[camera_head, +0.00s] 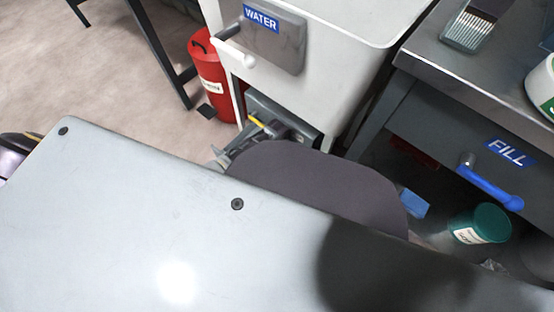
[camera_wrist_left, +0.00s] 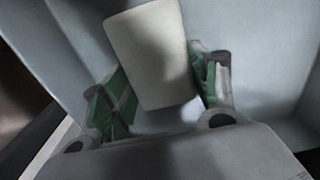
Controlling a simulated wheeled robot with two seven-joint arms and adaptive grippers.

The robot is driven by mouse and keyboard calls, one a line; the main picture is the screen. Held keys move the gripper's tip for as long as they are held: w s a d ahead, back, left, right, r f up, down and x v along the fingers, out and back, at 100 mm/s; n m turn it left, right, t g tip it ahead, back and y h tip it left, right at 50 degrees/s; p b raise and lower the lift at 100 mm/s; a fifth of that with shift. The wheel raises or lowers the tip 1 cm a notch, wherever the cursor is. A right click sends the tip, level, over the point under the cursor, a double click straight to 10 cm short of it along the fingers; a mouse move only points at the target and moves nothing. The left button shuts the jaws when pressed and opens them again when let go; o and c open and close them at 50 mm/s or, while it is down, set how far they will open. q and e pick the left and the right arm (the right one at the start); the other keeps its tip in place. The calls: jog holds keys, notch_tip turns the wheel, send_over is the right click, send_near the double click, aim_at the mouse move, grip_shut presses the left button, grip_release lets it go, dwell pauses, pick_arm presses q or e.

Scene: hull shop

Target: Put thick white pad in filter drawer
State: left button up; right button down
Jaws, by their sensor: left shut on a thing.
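In the left wrist view, the thick white pad (camera_wrist_left: 148,55) is a pale rounded rectangle. My left gripper (camera_wrist_left: 163,82) is shut on it, with a green-lined finger at each side. Pale grey surfaces (camera_wrist_left: 270,60) with wall-like edges surround the pad, like the inside of a drawer or bin. I cannot tell whether the pad touches the bottom. In the head view the pad is not visible and my left gripper is mostly hidden behind a large pale panel. No label naming the filter drawer shows. My right gripper is not in view.
At right, a grey bench has a FILL drawer (camera_head: 470,150) with a blue handle (camera_head: 492,188). A green-lidded tub (camera_head: 478,224) sits below.

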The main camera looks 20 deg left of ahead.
pick_arm(q)
jog(key=shift+f, duration=0.2)
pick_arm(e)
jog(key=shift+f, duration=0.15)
pick_arm(q)
jog(key=o, duration=0.9)
jog(key=shift+o, duration=0.2)
jog(key=shift+r, duration=0.15)
jog(key=shift+r+p, duration=0.6)
jog(key=shift+r, duration=0.35)
jog(key=shift+r+p, duration=0.4)
jog(key=shift+r, duration=0.6)
jog(key=shift+r+p, duration=1.2)
jog(key=shift+r, duration=0.6)
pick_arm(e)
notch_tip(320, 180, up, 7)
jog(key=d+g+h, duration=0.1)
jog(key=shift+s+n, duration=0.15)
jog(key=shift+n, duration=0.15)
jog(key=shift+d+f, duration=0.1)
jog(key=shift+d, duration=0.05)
